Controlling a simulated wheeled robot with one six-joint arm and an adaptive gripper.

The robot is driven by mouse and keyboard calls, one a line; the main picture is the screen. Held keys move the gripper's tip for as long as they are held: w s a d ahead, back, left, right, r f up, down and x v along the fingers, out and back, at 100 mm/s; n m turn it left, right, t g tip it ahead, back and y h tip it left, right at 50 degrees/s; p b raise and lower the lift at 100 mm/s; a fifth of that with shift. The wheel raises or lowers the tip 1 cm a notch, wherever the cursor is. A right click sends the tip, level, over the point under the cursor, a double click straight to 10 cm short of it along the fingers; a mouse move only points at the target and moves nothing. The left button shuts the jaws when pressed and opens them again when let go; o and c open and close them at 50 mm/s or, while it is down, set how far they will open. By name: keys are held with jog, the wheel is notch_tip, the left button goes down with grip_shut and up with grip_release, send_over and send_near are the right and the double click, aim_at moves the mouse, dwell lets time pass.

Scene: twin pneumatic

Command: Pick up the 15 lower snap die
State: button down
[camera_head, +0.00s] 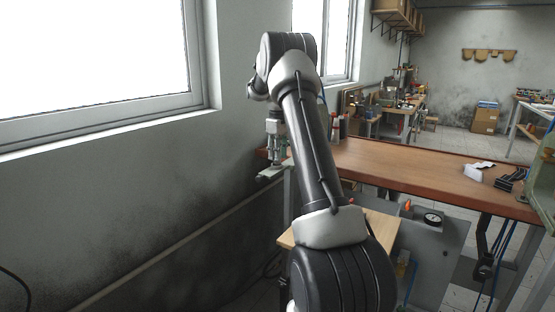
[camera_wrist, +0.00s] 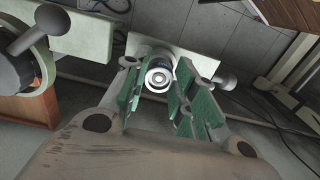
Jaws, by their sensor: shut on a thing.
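A round silvery metal piece (camera_wrist: 158,76) with concentric rings shows in the wrist view, and I take it to be the lower snap die; no size mark is readable. My gripper (camera_wrist: 158,68) has green-padded fingers on either side of the piece and is shut on it. The piece is in front of a pale plate (camera_wrist: 145,44); I cannot tell whether it touches that plate.
White and black items (camera_head: 485,172) lie at the bench's right. A gauge (camera_head: 432,218) is below the bench.

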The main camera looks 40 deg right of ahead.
notch_tip(320, 180, up, 26)
dwell(0.4)
